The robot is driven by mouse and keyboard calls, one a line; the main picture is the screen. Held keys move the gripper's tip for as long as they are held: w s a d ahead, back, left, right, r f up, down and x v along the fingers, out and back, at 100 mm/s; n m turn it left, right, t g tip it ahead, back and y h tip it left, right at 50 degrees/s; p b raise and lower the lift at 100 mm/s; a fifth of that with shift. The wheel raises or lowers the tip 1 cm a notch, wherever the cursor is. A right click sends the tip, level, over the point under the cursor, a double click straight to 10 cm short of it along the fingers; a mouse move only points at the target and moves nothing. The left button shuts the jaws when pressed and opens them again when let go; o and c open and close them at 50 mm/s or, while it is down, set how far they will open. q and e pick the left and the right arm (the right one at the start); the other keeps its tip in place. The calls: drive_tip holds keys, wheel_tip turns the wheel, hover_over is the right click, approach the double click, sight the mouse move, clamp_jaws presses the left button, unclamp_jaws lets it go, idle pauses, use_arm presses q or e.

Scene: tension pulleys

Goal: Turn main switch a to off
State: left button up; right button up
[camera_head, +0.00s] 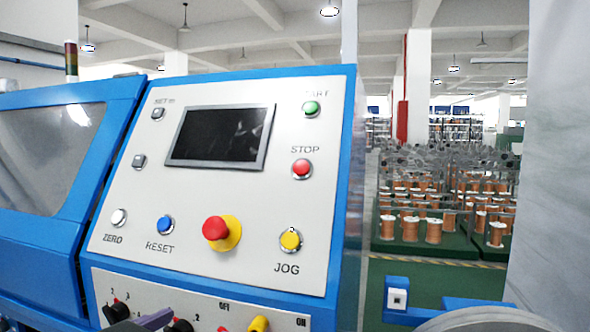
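A blue machine with a light control panel (290,270) fills the left and middle of the head view. On its lower panel, cut off by the bottom edge, a yellow handle (258,323) stands between an "OFF" label on its left and an "ON" label on its right. A bit of red shows beside it. Which switch is main switch a, and its exact setting, I cannot tell. A grey-purple bar (155,318) at the bottom edge, between two black knobs, may be a tip of my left gripper; its opening is hidden. My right gripper is not in view.
The upper panel has a dark screen (220,136), a red emergency button (215,228) on a yellow base, and several push buttons. A black knob (115,312) sits at lower left. Racks of copper spools (432,230) stand behind on a green floor.

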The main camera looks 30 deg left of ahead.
use_arm(q)
drive_tip(key=s+d+r+g+p, duration=0.1)
drive_tip(key=s+r+g+p, duration=0.1)
drive_tip(key=r+p, duration=0.5)
drive_tip(key=s+d+r+g+h+p, duration=0.1)
drive_tip(key=s+r+g+p, duration=0.1)
drive_tip(key=r+p, duration=0.4)
drive_tip(key=p, duration=0.3)
drive_tip(key=shift+s+d+r+h+p, duration=0.3)
drive_tip(key=shift+s+d+r+p, duration=0.05)
drive_tip(key=shift+s+d+p, duration=0.05)
drive_tip(key=s+d+f+m+g+h, duration=0.3)
drive_tip(key=s+d+g, duration=0.35)
drive_tip(key=s, duration=0.35)
wheel_tip(320, 180, up, 23)
drive_tip(key=p, duration=2.3)
drive_tip(key=shift+s+d+m, duration=0.2)
drive_tip(key=shift+s+m, duration=0.1)
drive_tip(key=shift+s, duration=0.1)
